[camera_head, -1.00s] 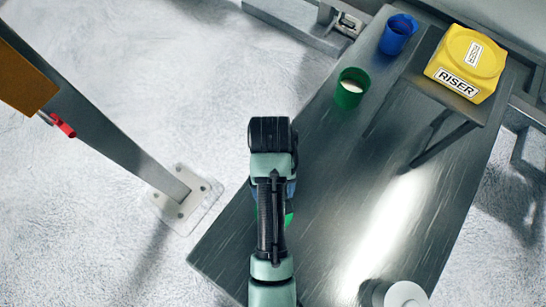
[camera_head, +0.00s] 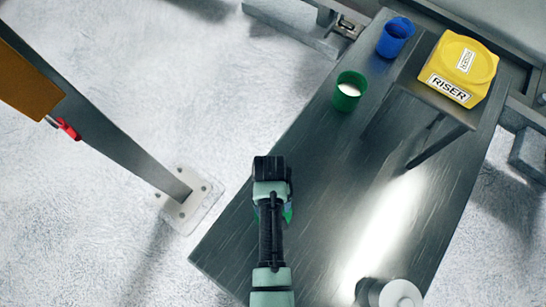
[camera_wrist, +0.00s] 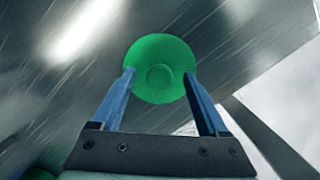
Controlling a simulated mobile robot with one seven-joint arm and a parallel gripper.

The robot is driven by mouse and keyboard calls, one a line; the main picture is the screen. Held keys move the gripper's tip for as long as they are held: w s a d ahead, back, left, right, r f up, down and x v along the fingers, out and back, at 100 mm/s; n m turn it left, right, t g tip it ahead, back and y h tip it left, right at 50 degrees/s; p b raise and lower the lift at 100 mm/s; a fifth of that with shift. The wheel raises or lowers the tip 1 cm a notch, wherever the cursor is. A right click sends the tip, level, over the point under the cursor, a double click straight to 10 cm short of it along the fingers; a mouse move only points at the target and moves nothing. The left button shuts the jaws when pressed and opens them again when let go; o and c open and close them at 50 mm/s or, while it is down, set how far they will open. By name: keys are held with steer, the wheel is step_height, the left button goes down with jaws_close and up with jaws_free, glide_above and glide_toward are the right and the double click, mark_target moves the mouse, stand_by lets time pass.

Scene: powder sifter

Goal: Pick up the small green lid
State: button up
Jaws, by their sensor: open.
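The small green lid (camera_wrist: 160,52) is a round disc with a small raised circle at its centre. It lies on the dark metal table in the wrist view. My gripper (camera_wrist: 158,74) is open, with its two blue fingertips at the left and right of the lid's near half. I cannot tell whether the fingers touch the lid.
A green cup with white contents (camera_head: 350,92) and a blue cup (camera_head: 396,37) stand farther up the table (camera_head: 320,190). A yellow box marked RISER (camera_head: 461,68) sits on a raised stand at right. A grey-white round object (camera_head: 400,294) is at the near edge.

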jaws_close()
steer(key=shift+r, duration=0.15)
stand_by(0.4)
